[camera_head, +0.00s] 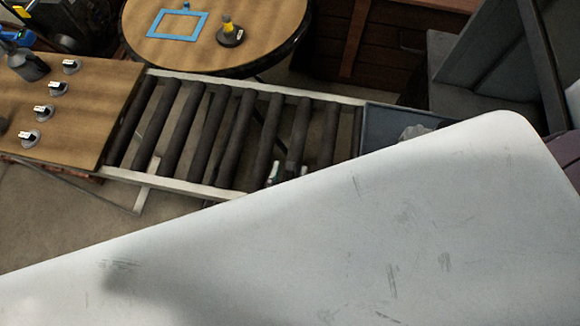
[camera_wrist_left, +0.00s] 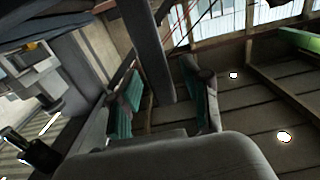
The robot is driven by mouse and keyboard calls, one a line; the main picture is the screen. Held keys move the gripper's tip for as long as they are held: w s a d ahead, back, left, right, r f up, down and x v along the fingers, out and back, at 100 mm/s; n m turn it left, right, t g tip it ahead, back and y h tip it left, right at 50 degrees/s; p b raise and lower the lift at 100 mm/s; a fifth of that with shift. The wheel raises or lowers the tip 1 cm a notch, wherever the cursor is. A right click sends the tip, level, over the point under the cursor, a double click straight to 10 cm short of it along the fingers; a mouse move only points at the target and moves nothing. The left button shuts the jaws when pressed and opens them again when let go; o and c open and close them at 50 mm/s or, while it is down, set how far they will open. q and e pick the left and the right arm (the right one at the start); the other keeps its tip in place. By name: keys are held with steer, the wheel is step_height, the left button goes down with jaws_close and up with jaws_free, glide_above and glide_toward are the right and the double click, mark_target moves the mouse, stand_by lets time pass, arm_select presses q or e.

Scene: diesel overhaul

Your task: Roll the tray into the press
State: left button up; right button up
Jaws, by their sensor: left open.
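A blue-grey tray (camera_head: 385,119) sits at the right end of the roller conveyor (camera_head: 228,132) in the head view. A pale lump (camera_head: 416,131) shows in it, and the large white surface in front hides its near side. A dark grey housing (camera_head: 465,75), perhaps the press, stands right of the tray. My left gripper (camera_wrist_left: 165,105) is open and empty in the left wrist view, its teal-padded fingers apart. In the head view small green-white bits (camera_head: 274,174) at the rollers' near edge may be its fingertips. My right gripper is not in view.
A wooden table (camera_head: 85,120) with several small grey parts adjoins the conveyor's left end. A round table (camera_head: 150,50) behind holds a blue frame (camera_head: 178,25) and a yellow-topped part (camera_head: 229,32). The rollers left of the tray are clear. A large white surface fills the foreground.

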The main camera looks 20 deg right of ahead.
arm_select(q)
steer(key=v, duration=1.1)
